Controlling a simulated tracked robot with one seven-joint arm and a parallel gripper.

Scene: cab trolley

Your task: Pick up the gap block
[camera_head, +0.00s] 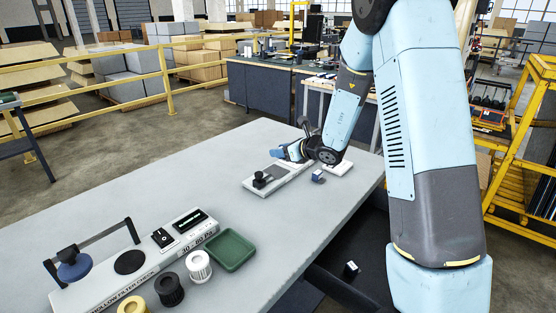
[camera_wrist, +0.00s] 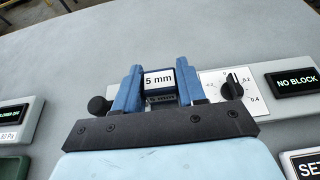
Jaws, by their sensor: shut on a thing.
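The gap block (camera_wrist: 158,79) is a small dark blue piece with a white label reading "5 mm". It sits between the two blue fingers of my gripper (camera_wrist: 160,72) in the wrist view, and the fingers are shut on it. Its lower part is partly hidden by my gripper's dark bracket. In the head view my gripper (camera_head: 282,153) is low over the far part of the grey table, beside a pale flat device (camera_head: 285,183). I cannot make out the held block there.
The wrist view shows a dial (camera_wrist: 232,90) and a "NO BLOCK" display (camera_wrist: 292,82). A small bluish block (camera_head: 318,176) is near the device. A filter-check unit (camera_head: 130,263), green tray (camera_head: 231,250) and several round filters stand at the near left. The table middle is clear.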

